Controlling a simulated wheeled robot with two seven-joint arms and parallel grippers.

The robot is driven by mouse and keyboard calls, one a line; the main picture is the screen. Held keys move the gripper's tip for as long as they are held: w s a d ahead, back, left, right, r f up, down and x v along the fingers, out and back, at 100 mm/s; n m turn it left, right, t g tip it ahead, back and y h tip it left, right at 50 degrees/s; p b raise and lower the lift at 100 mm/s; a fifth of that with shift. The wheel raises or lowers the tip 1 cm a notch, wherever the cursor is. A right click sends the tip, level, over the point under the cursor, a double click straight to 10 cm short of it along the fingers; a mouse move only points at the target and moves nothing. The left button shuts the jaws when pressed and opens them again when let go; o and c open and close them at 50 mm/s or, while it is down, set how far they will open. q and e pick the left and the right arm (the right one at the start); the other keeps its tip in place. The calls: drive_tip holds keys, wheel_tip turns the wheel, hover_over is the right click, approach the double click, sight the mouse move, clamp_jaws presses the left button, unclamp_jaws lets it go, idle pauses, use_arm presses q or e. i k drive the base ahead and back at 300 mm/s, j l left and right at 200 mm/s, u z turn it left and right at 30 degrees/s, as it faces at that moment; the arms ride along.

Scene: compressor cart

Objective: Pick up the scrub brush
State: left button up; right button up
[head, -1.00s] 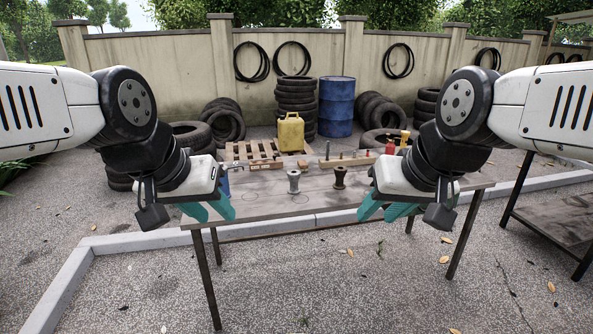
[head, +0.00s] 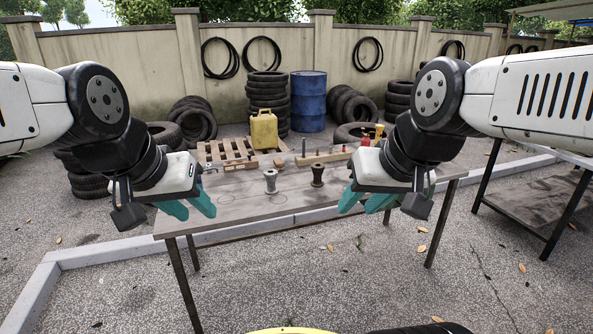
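The scrub brush is hard to pick out. A small brown wooden block (head: 240,166) near the back left of the table (head: 232,207) may be it, but it is too small to tell. My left gripper (head: 191,212) has teal fingers spread apart and empty, over the table's left front part. My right gripper (head: 364,206) is also spread and empty, over the table's right front part. Both are apart from the items on the table, and the right one hides part of the table top.
A grey spool-shaped part (head: 270,181) and a dark one (head: 317,176) stand mid-table. A wooden strip with pegs (head: 320,157), a red item (head: 365,141) and a yellow item (head: 379,131) are along the back. A second table (head: 545,204) stands right.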

sight(279, 164)
drive_tip(key=i+l+u, duration=0.45)
drive_tip(key=i+l, duration=0.25)
drive_tip(key=i, duration=0.35)
drive_tip(key=i+l+u, duration=0.45)
drive_tip(key=i+l, duration=0.45)
drive_tip(key=l, duration=0.2)
